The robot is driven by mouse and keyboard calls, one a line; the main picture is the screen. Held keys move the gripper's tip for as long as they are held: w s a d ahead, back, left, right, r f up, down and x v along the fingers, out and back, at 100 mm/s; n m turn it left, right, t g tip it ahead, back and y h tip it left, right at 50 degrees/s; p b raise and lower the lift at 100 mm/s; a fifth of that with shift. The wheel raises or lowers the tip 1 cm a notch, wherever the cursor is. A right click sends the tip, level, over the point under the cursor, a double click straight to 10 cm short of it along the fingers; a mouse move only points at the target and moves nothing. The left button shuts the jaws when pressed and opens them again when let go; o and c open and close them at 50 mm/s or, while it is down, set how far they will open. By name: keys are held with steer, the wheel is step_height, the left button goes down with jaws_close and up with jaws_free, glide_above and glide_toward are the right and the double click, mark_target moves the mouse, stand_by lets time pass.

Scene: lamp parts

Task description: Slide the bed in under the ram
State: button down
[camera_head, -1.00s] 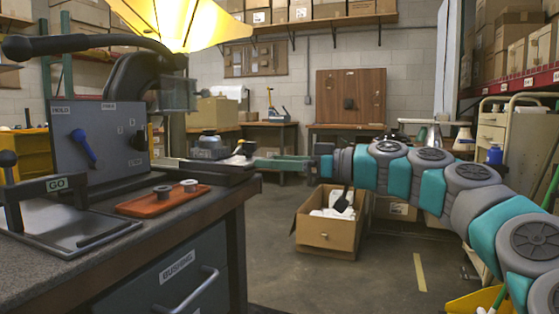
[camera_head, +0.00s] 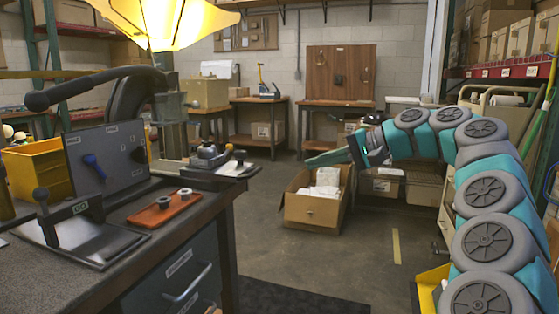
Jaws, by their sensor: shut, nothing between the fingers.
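A lever press (camera_head: 135,95) with a long dark handle stands on the bench at the left. What looks like its bed (camera_head: 195,176) is a dark, low slide sticking out to the right of the grey panel, with a dark knob at its outer end. What looks like the ram (camera_head: 169,106) is a grey block under the press head, left of the bed's outer end.
The dark panel (camera_head: 105,160) with a blue lever stands on the bench (camera_head: 95,280). An orange tray (camera_head: 150,216) with two grey rings and a fixture marked GO (camera_head: 75,235) lie in front. An open cardboard box (camera_head: 312,212) stands on the floor. The floor between bench and box is clear.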

glide_toward(261, 170)
steer(key=w+a+f, duration=0.1)
steer(key=a+f, duration=0.3)
steer(key=shift+w+a+r, duration=0.1)
steer(key=shift+w+a, duration=0.2)
steer(key=shift+a, duration=0.3)
steer(key=shift+w+a+r, duration=0.1)
steer(key=shift+w+a, duration=0.2)
steer(key=shift+a, duration=0.3)
steer(key=shift+w+a+r, duration=0.15)
steer(key=shift+w+a, duration=0.15)
steer(key=shift+a, duration=0.25)
